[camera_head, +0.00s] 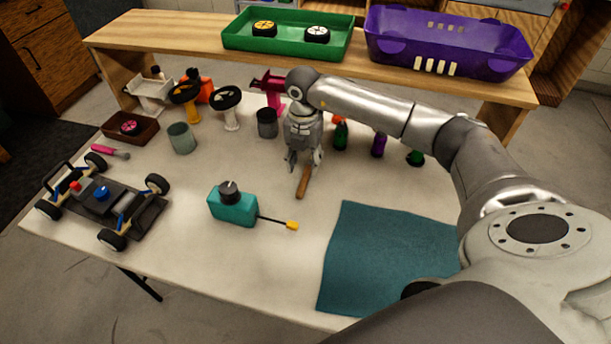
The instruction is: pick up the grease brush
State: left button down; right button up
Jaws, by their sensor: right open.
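My right gripper (304,165) points down over the middle of the white table, its two fingers spread apart. A short brown wooden handle (302,186) lies on the table just below and between the fingers, its near end sticking out toward the front. It looks like the grease brush; its far end is hidden by the gripper, so no bristles show. I cannot tell whether the fingers touch it. My left gripper is not in view.
A teal box with a black knob (233,206) and yellow-tipped lead stands left of the handle. A teal cloth (380,258) lies at front right, a car chassis (110,205) at left. Bottles (340,135), a dark cup (267,123) and a grey-green cup (181,138) stand near the gripper.

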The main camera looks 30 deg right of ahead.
aim_at(305, 177)
notch_tip(305, 177, down, 4)
jog(key=shift+s+d+r+p, duration=0.1)
jog(key=shift+d+r+p, duration=0.05)
jog(key=shift+p, duration=0.25)
jog(key=shift+f, duration=0.6)
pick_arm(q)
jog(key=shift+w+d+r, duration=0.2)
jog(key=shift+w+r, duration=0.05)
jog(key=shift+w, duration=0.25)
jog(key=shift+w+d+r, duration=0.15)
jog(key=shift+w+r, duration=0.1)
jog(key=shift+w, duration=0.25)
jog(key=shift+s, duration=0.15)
pick_arm(e)
jog(key=shift+c, duration=0.4)
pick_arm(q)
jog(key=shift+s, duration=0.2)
pick_arm(e)
grip_shut()
